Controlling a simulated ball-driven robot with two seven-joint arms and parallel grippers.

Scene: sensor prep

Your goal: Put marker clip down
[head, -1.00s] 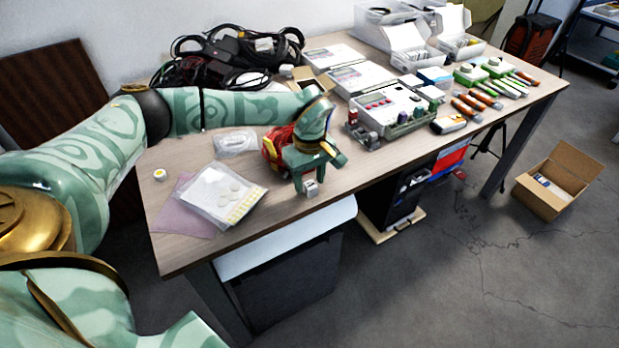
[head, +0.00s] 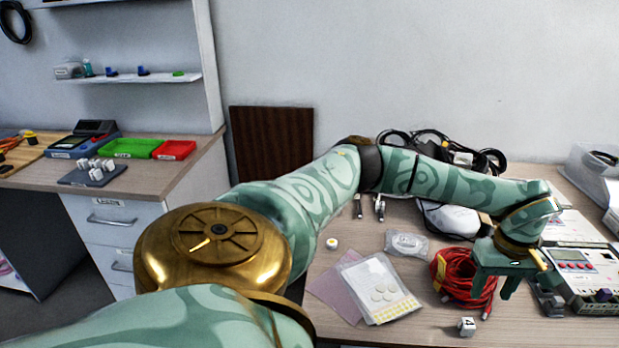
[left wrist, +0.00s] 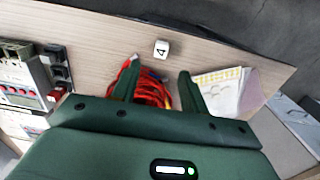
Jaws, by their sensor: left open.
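A small white block with a black mark on its face, which looks like the marker clip (head: 467,326), rests on the wooden table near its front edge. It also shows in the left wrist view (left wrist: 161,48), just beyond the fingertips. My left gripper (head: 491,292) is open and empty, with its fingers pointing down, above and behind the block and apart from it. In the left wrist view my fingers (left wrist: 158,70) are spread, with nothing between their tips but table and part of a red cable coil. My right gripper is not in view.
A red cable coil (head: 458,279) lies beside and below my left gripper. A side bench (head: 150,180) holds trays.

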